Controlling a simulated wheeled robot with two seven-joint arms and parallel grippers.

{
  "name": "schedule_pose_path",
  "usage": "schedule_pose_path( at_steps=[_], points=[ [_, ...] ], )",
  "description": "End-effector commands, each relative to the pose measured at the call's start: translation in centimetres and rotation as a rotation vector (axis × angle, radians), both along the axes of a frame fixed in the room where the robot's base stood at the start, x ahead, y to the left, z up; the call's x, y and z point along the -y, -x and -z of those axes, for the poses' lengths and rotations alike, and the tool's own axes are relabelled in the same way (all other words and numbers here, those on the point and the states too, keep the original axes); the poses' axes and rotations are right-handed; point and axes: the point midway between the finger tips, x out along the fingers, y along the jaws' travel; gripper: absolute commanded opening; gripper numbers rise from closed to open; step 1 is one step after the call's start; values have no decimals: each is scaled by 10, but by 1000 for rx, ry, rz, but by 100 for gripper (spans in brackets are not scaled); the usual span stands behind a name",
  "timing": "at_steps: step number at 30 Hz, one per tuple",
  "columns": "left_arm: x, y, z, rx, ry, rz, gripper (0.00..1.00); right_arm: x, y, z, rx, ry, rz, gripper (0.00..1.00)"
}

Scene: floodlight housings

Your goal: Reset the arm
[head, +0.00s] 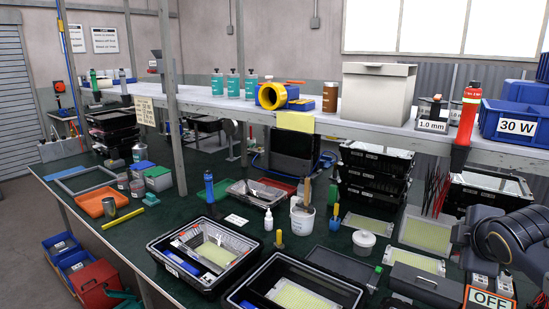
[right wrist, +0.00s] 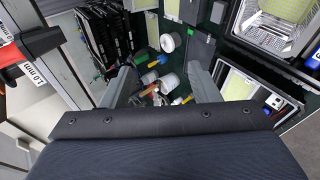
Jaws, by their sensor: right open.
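My right arm (head: 510,240) comes in at the right edge of the head view, dark and bent, above the right end of the green-topped bench. Its gripper cannot be made out in the head view. In the right wrist view my right gripper (right wrist: 161,80) has its two grey fingers wide apart. Nothing is held between them; a white tub and several small tools show beyond and below the gap. My left arm and left gripper are not in the head view.
Two black housings, one open at the front (head: 205,255), stand on the bench. The shelf (head: 330,122) holds a red bottle (head: 467,115) and blue bin (head: 515,122).

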Motion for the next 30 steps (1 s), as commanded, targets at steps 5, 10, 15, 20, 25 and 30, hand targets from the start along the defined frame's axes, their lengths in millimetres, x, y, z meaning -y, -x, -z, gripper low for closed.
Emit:
schedule_pose_path(
  at_steps=[5, 10, 15, 20, 25, 30],
  points=[
    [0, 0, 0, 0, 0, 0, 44, -70, 72, 66, -34, -538, 219, 55],
    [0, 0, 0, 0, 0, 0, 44, -136, 136, 118, -131, -962, 469, 55],
    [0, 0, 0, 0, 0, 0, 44, -183, 181, 153, -232, -1228, 681, 55],
    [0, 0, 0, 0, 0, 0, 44, -202, 198, 166, -281, -1330, 782, 55],
    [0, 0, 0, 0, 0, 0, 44, -203, 199, 167, -282, -1334, 787, 55],
    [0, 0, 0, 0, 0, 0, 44, -203, 199, 167, -282, -1334, 787, 55]
  ],
)
